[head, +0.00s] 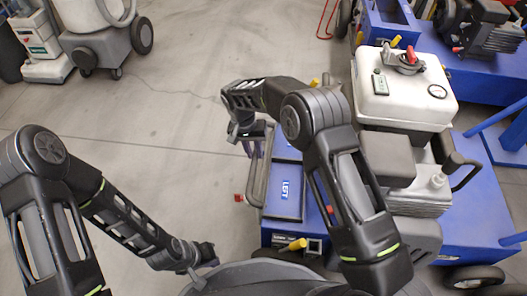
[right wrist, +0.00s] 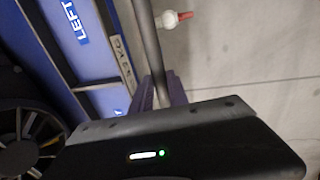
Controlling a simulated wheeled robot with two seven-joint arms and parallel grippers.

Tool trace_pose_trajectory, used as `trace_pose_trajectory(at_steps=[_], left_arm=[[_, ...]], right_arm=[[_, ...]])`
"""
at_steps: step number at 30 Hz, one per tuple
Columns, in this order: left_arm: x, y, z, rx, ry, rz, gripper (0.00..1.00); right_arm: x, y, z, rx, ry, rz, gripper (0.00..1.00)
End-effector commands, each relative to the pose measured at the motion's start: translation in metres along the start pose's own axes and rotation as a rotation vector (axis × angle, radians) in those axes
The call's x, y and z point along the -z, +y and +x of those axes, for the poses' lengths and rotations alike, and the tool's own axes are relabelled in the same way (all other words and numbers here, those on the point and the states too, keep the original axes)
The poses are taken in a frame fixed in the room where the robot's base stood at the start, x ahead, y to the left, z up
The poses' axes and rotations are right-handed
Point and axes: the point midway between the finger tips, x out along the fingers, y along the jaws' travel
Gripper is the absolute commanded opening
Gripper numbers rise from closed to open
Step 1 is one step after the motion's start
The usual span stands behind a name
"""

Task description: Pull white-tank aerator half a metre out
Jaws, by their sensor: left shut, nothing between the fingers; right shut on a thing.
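The white-tank aerator has a white tank (head: 400,105) on a blue body (head: 284,205) marked "LEFT"; it fills the right-centre of the head view. A grey tubular handle (head: 259,182) runs along its left side; it also shows in the right wrist view (right wrist: 149,45). My right gripper (head: 248,146) is shut on this handle near its far end; the fingers are largely hidden. My left gripper (head: 190,270) is shut and empty, low over the floor at the bottom, left of the aerator and apart from it.
Another blue machine with a black engine (head: 490,28) stands behind at the top right, close to the aerator. Grey-white floor cleaning machines (head: 95,35) stand at the top left. The concrete floor (head: 160,95) left of the aerator is open, with a thin crack.

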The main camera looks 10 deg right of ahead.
Motion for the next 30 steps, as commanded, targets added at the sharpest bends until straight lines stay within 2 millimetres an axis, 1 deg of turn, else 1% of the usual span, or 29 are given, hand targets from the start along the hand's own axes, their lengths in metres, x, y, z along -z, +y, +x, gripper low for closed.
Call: trace_pose_trajectory(at_steps=[1,7,11,12,19,26,30], left_arm=[[0.0,0.0,0.0,0.0,-0.001,0.0,0.0],[0.0,0.0,-0.001,0.0,-0.001,0.001,0.0],[0.0,0.001,-0.001,0.0,-0.001,0.001,0.0],[0.0,0.001,-0.001,0.0,-0.001,0.001,0.0],[0.0,0.001,-0.001,0.0,0.0,0.001,0.0],[0.0,0.0,-0.001,0.0,0.0,0.0,0.0],[0.0,0.001,-0.004,0.0,-0.001,0.0,0.0]], right_arm=[[-0.001,0.011,0.004,-0.026,-0.011,0.0,0.0],[0.0,0.019,0.006,-0.042,-0.015,0.004,0.0],[0.001,0.021,0.007,-0.045,-0.016,0.004,0.0],[0.001,0.021,0.007,-0.045,-0.016,0.005,0.22],[0.001,0.017,0.005,-0.038,-0.013,0.005,0.41],[0.001,0.015,0.004,-0.032,-0.01,0.004,0.41],[0.002,0.014,-0.004,-0.03,-0.008,0.004,0.41]])
